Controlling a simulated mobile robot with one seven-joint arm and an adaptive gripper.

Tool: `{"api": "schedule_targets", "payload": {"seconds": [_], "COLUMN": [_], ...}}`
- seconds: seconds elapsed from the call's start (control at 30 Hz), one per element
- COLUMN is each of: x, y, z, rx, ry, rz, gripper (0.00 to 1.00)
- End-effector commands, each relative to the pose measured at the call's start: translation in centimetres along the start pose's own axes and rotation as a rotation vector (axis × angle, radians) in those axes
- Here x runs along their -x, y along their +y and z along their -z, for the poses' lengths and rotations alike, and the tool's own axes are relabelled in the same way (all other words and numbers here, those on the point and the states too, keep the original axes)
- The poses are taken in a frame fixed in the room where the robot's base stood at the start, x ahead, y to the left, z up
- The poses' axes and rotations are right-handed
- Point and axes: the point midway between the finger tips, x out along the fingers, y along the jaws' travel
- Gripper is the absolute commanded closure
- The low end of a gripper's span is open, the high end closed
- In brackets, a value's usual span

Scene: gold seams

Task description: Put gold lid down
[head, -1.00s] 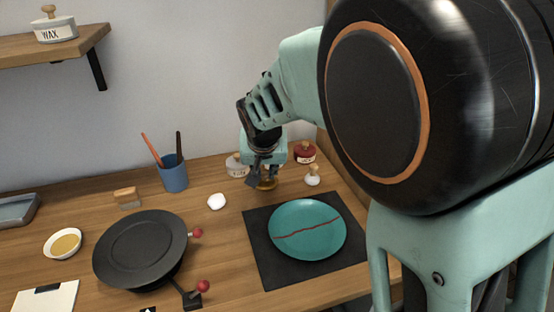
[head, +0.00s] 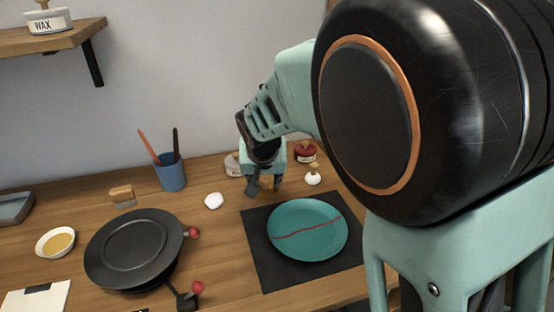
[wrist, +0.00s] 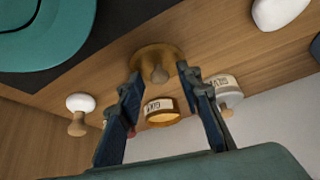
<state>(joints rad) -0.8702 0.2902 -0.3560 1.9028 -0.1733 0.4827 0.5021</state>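The gold lid (wrist: 157,58), a round disc with a small knob, appears to lie flat on the wooden table by the edge of the black mat (wrist: 95,55) in the wrist view. My gripper (wrist: 160,74) is open, its fingertips on either side of the knob with gaps showing. In the head view my gripper (head: 266,187) is low over the table behind the mat, mostly hiding the lid (head: 267,181). The open gold jar (wrist: 160,110), with a label and gold rim, stands just beyond the lid in the wrist view; my gripper hides it in the head view.
A teal plate (head: 307,230) with a red seam lies on the mat. A pale labelled jar (head: 232,164), a red jar (head: 305,152) and a white wooden-knobbed piece (head: 313,179) stand close by. A white lump (head: 214,201) and blue cup (head: 171,173) are left.

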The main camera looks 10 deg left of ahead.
Motion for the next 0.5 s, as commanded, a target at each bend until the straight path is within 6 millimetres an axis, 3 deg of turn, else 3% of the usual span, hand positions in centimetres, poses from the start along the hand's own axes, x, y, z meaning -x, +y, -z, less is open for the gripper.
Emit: {"api": "schedule_targets", "payload": {"seconds": [0.23, 0.5], "x": [1.5, 7.0], "y": [-0.1, -0.1], "z": [0.3, 0.3], "rx": [0.0, 0.001], "ry": [0.003, 0.004], "rz": [0.003, 0.004], "gripper": [0.67, 0.67]}}
